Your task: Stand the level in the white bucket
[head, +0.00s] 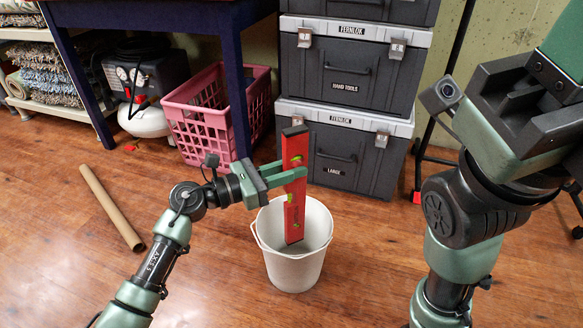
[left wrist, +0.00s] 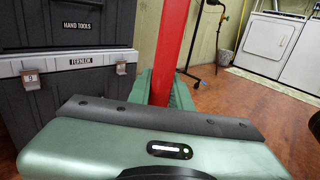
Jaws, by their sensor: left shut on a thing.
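The red level (head: 294,205) is upright, with its lower part inside the white bucket (head: 293,273) and its top well above the rim. My left gripper (head: 290,178) is shut on the level above the bucket's rim. The level also shows in the left wrist view (left wrist: 171,50), rising between the green fingers. I cannot tell whether its lower end touches the bucket's floor. My right arm stands at the right of the head view; its fingertips are not visible.
Stacked dark tool boxes (head: 341,155) stand behind the bucket. A pink crate (head: 205,130) and an air compressor (head: 145,80) are at the back left. A cardboard tube (head: 111,207) lies on the floor at left. The wooden floor around the bucket is clear.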

